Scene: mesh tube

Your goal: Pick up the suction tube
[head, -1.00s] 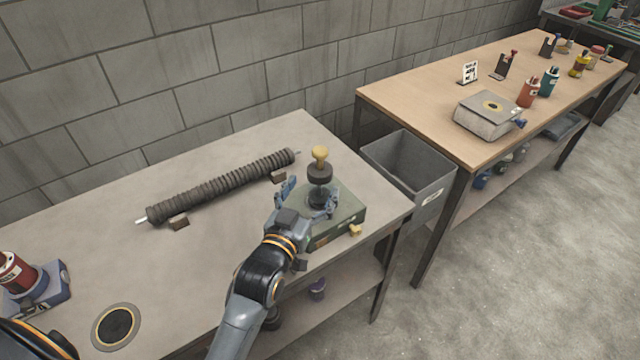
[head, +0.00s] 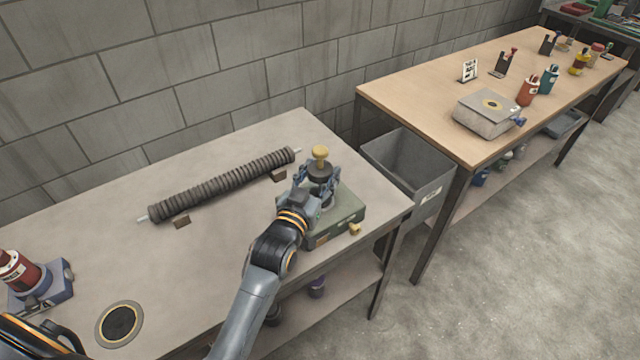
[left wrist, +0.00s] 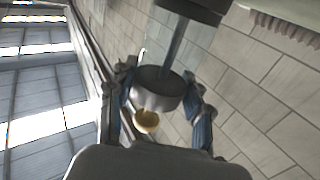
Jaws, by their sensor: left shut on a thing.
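The suction tube (head: 321,169) looks like an upright dark piece with a thin shaft, a wide round collar and a yellow knob on top. It stands on a green box (head: 345,218) near the right end of the near table. My left gripper (head: 319,182) is shut on it from the front, with one finger on each side just under or at the collar. In the left wrist view the grey collar (left wrist: 157,90) sits between the two fingers (left wrist: 160,108), with the yellow knob beyond it. My right gripper is not in view.
A long ribbed dark tube (head: 225,184) lies behind on the near table, with small brown blocks beside it. A grey bin (head: 425,165) stands between this table and a wooden table (head: 430,90). A red-and-blue item (head: 38,285) and a black disc (head: 120,322) are at left.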

